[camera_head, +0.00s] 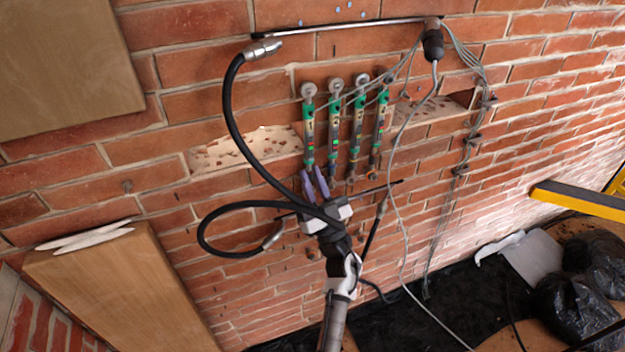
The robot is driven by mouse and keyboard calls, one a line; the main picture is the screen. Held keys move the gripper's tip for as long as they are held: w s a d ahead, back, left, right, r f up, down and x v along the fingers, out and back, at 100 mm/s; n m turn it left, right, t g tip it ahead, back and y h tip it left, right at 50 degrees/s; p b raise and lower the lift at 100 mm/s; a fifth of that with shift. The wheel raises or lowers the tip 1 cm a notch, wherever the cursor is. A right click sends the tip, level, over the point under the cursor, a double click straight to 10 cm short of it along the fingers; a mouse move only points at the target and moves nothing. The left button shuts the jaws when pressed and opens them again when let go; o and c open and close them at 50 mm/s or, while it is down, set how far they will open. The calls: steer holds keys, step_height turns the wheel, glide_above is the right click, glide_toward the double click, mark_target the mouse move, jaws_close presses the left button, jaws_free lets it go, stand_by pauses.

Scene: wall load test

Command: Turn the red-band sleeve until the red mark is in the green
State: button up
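Several similar upright rods with green sleeves and coloured bands hang side by side on the brick wall. The leftmost rod (309,135) has a green upper part and a small reddish band low down. The second rod (334,130), third rod (358,130) and rightmost rod (381,125) stand to its right. The bands are too small to tell which is the red-band sleeve or where its red mark sits. My gripper (314,181) is just below the leftmost rod's lower end. Its two purple fingers stand slightly apart, with nothing clearly between them. Contact cannot be judged.
A black hose (233,105) loops past the rods' left side. Grey cables (401,150) hang at their right. A metal bar (350,27) runs above. A wooden box (115,285) stands lower left. Black bags (580,310) and a yellow level (580,200) are at right.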

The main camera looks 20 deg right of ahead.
jaws_close()
steer(key=m+h+b, duration=0.1)
steer(key=h, duration=0.1)
steer(key=h+b, duration=0.1)
steer(key=h, duration=0.1)
steer(key=m+h+b, duration=0.1)
steer(key=h, duration=0.1)
steer(key=shift+a+f+m, duration=0.25)
steer(key=shift+a+m, duration=0.05)
steer(key=m+h+b, duration=0.1)
steer(key=h+b, duration=0.2)
steer(key=shift+m+h, duration=0.3)
steer(key=shift+h, duration=0.1)
steer(key=shift+r+h+b, duration=0.2)
steer(key=shift+h+b, duration=0.3)
steer(key=shift+b, duration=0.1)
steer(key=shift+m+g, duration=0.3)
steer(key=shift+r, duration=0.1)
steer(key=o, duration=0.7)
jaws_free()
steer(key=shift+r+p, duration=0.1)
steer(key=shift+p, duration=0.25)
